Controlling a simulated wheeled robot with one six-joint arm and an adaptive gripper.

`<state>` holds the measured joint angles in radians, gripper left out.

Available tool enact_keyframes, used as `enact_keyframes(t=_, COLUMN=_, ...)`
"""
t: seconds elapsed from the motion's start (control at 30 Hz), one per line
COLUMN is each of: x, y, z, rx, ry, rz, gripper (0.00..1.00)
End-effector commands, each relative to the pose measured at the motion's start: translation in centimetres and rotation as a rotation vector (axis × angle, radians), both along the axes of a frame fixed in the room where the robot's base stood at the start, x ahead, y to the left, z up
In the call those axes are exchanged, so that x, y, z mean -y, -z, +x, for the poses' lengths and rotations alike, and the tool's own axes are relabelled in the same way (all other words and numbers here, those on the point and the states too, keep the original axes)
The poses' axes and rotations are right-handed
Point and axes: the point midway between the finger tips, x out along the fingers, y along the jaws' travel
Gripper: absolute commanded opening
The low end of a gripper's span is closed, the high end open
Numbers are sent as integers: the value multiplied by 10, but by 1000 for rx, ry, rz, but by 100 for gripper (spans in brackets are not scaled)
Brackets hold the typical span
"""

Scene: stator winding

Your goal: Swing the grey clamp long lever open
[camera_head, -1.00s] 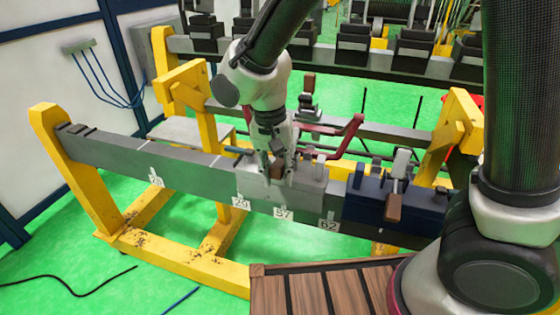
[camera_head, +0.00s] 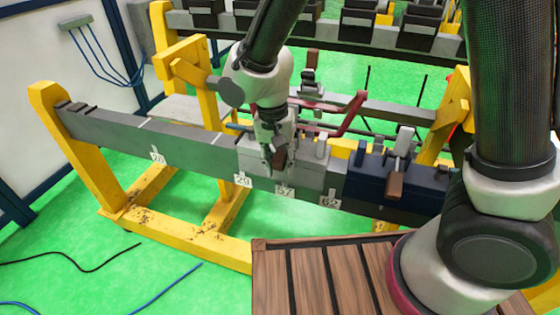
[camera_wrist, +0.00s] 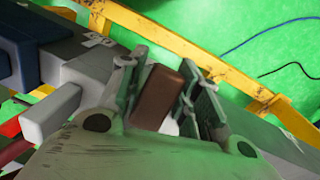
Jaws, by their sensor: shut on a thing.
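The grey clamp (camera_head: 312,168) sits on the long grey beam, above the number labels. Its lever's brown handle (camera_head: 279,159) shows at the clamp's front. My gripper (camera_head: 274,152) is over the clamp, with its fingers around this handle. In the wrist view the brown handle (camera_wrist: 158,97) lies between the two finger pads of my gripper (camera_wrist: 161,92), which are shut on it. The rest of the lever is mostly hidden behind the gripper.
A dark blue clamp (camera_head: 428,186) with its own brown-tipped lever stands right of the grey one. A dark red bar (camera_head: 350,112) rises behind. Yellow stands (camera_head: 75,150) carry the beam (camera_head: 110,135). A slatted wooden surface (camera_head: 325,275) is in front.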

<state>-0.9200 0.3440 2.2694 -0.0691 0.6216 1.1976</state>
Motion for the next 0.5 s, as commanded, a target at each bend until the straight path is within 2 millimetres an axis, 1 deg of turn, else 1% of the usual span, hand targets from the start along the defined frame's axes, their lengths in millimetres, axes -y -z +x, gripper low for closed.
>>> enact_keyframes(t=0.03, x=-4, y=-1, z=4, rx=10, ry=-7, rz=10, gripper=0)
enact_keyframes(t=0.33, x=-4, y=-2, z=5, rx=11, ry=-8, rz=11, gripper=0)
enact_keyframes(t=0.37, x=-4, y=-2, z=5, rx=11, ry=-8, rz=11, gripper=38)
enact_keyframes(t=0.4, x=-4, y=-2, z=4, rx=11, ry=-7, rz=11, gripper=45)
enact_keyframes(t=0.43, x=-4, y=-2, z=4, rx=10, ry=-7, rz=10, gripper=50)
enact_keyframes(t=0.5, x=-3, y=-1, z=4, rx=8, ry=-6, rz=8, gripper=50)
